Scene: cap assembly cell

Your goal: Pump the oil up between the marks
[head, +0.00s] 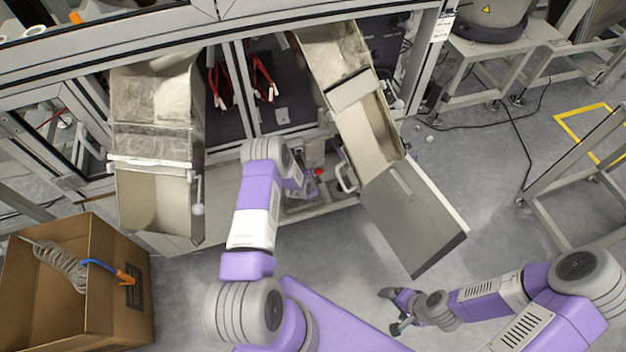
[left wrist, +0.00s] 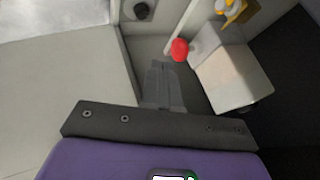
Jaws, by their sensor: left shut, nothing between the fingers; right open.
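A red knob (head: 319,172) shows in the recess under the machine, between the two metal chutes. In the left wrist view the red knob (left wrist: 179,49) is just beyond the fingertips and slightly right of them, beside a pale box-shaped unit (left wrist: 230,75). My left gripper (left wrist: 163,68) is shut and empty, pointing toward the knob; I cannot tell whether it touches it. In the head view my left wrist partly hides this spot. No oil level or marks can be made out. My right gripper (head: 393,311) is open and empty over the floor.
A left chute (head: 155,215) and a right chute (head: 345,95) flank the recess. A grey panel (head: 415,220) juts out below the right chute. A cardboard box (head: 125,300) with a coiled hose stands at lower left. Floor between is clear.

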